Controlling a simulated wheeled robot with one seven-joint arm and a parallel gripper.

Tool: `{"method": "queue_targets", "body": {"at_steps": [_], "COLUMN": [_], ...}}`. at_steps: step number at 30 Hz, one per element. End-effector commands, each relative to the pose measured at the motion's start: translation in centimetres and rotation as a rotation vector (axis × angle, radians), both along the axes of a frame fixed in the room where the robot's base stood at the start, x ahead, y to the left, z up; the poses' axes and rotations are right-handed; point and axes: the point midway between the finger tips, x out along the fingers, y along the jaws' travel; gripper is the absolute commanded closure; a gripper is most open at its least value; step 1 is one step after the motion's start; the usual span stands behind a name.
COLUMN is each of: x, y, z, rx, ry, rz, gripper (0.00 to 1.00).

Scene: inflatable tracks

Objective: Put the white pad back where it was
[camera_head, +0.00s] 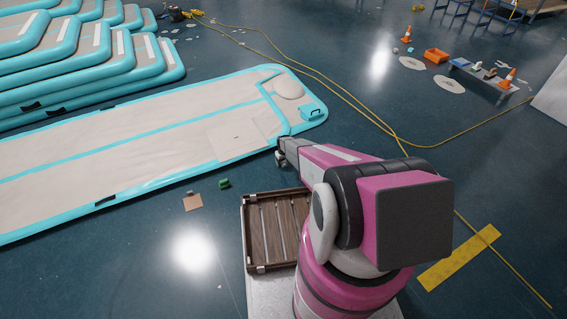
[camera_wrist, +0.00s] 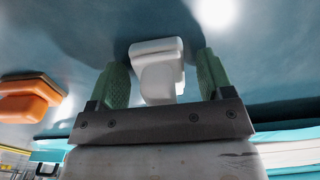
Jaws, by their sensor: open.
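A white, rounded block-like thing (camera_wrist: 160,72), which looks like the white pad, shows in the wrist view between the two green fingertips of my gripper (camera_wrist: 163,82). The fingers are apart, with a narrow gap on each side of the white thing. I cannot tell how far below the fingertips it lies or what it rests on. In the head view my gripper (camera_head: 281,157) is small and dark, near the front edge of the inflatable track (camera_head: 120,150). The pad cannot be made out clearly there.
A slatted wooden crate (camera_head: 255,235) sits beside my base. A green item (camera_head: 224,184) and a brown flat piece (camera_head: 193,203) lie on the floor. Yellow hoses (camera_head: 345,98) cross the floor. An orange thing (camera_wrist: 30,97) shows in the wrist view.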

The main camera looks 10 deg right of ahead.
Motion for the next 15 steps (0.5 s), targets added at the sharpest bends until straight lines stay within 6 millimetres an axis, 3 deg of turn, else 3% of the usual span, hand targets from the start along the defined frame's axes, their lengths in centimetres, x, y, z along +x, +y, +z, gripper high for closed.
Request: {"method": "queue_targets", "body": {"at_steps": [8, 15], "x": [-0.1, -0.2], "y": [0.0, 0.0], "z": [1.9, 6.2], "rx": [0.000, 0.000], "ry": [-0.001, -0.002], "rz": [0.000, 0.000], "gripper": [0.26, 0.26]}}
